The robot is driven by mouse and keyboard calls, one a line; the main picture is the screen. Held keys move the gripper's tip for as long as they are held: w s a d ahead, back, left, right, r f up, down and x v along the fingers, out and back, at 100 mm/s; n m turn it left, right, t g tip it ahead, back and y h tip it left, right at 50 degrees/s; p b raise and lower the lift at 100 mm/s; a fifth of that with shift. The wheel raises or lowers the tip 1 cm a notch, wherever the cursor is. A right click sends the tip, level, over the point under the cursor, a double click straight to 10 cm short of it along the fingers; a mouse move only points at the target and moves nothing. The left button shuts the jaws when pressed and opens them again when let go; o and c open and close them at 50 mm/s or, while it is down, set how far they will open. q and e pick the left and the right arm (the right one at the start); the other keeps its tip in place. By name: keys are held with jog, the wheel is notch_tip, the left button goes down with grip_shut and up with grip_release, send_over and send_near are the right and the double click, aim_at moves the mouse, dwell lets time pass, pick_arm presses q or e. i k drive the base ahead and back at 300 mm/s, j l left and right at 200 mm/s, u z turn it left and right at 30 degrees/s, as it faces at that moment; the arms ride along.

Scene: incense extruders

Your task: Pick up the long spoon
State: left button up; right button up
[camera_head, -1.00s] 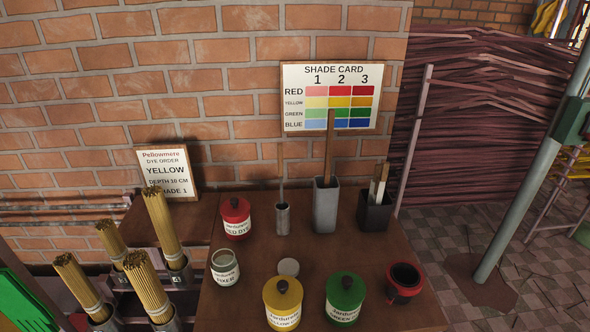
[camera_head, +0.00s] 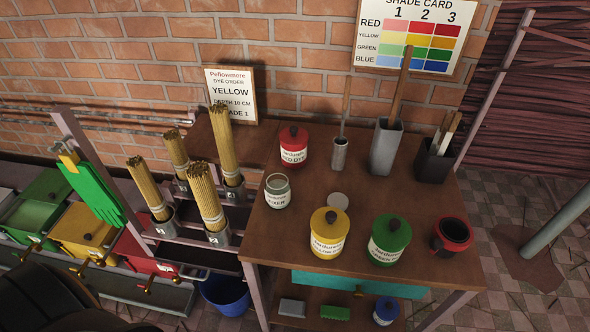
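No spoon bowl shows, so I cannot tell for sure which item is the long spoon. A thin long handle (camera_head: 346,105) stands upright in a small grey metal cup (camera_head: 340,155) at the back of the table. A wider wooden handle (camera_head: 402,85) leans out of a tall grey square container (camera_head: 386,150) to its right. Several short sticks (camera_head: 446,128) stand in a black square holder (camera_head: 433,164). The lower ends of all of these are hidden inside their containers. Neither of my grippers shows.
The brown table (camera_head: 300,220) also holds a red dye jar (camera_head: 293,148), fixer jar (camera_head: 278,192), yellow jar (camera_head: 328,235), green jar (camera_head: 389,240) and open red-rimmed pot (camera_head: 452,238). Bundles of sticks (camera_head: 206,195) stand in cups at left. A shade card (camera_head: 412,40) is behind.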

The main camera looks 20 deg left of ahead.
aim_at(348, 77)
jog(key=u, duration=2.25)
jog(key=l+z, duration=0.1)
jog(key=z, duration=0.75)
jog(key=i+l+z, duration=0.1)
jog(key=z, duration=0.35)
jog(key=l+z, duration=0.1)
jog(key=z, duration=0.3)
jog(key=j+u, duration=0.45)
jog(key=j, duration=0.7)
jog(key=i, duration=0.05)
